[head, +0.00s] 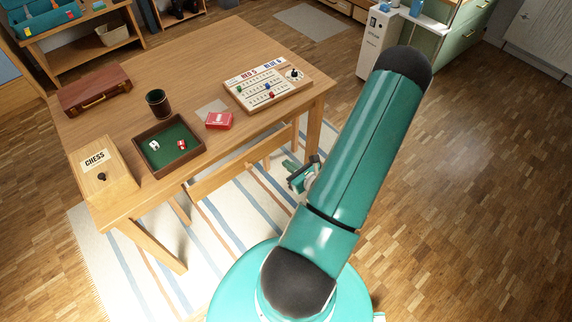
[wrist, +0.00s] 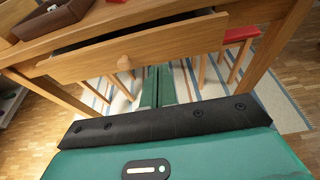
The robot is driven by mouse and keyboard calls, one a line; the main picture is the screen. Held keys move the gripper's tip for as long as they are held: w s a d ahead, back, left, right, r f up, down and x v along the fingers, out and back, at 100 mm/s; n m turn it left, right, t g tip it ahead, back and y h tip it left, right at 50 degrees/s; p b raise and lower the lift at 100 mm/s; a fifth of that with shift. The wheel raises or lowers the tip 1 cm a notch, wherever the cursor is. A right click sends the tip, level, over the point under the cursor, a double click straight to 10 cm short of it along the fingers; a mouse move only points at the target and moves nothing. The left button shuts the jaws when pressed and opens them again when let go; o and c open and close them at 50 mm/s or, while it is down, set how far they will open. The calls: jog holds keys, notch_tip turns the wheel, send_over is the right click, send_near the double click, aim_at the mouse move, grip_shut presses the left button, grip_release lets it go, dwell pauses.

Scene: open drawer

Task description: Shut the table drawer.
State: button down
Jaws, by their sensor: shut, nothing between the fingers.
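The wooden table drawer (wrist: 165,52) shows in the wrist view, with its front standing out from under the tabletop and a dark gap above it. Its round wooden knob (wrist: 124,62) faces me. In the head view my gripper (head: 291,166) is partly hidden by my arm. I cannot tell whether it touches the drawer.
On the table (head: 195,60) stand a chess box (head: 103,175), a dice tray (head: 183,162), a dark cup (head: 158,103), a red card box (head: 219,121), a scoreboard (head: 266,90) and a brown case (head: 94,91). A striped rug (head: 210,225) lies below. Floor at right is clear.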

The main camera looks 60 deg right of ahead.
send_near(264, 145)
jog(key=x, duration=0.5)
jog(key=shift+f, duration=0.4)
jog(key=shift+w+d, duration=0.2)
jog(key=shift+w, duration=0.5)
jog(key=shift+w+d, duration=0.1)
